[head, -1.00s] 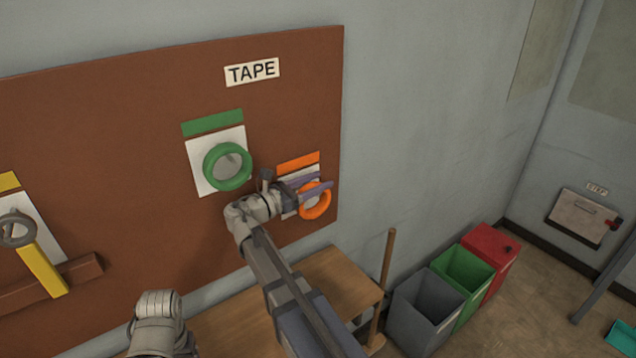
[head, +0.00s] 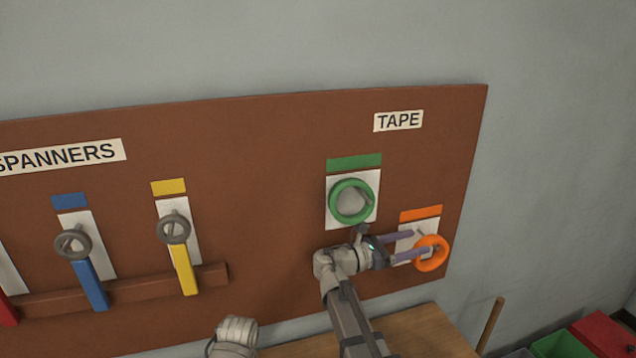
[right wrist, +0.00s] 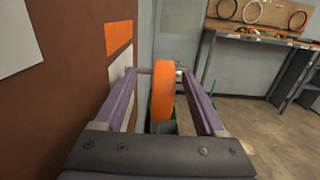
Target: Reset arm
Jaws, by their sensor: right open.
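An orange tape ring (head: 432,267) hangs by a white card below an orange label, at the lower right of the brown board. My right gripper (head: 420,243) is open, its two purple fingers pointing right at the ring. In the right wrist view the orange ring (right wrist: 163,92) shows edge-on between the spread fingers (right wrist: 165,75), with gaps on both sides. A green tape ring (head: 351,222) hangs on its own card, up and left of the gripper. Part of my left arm shows at the bottom; its gripper jaws do not show.
A wooden table (head: 425,330) stands below. Green and red bins (head: 605,332) stand at lower right.

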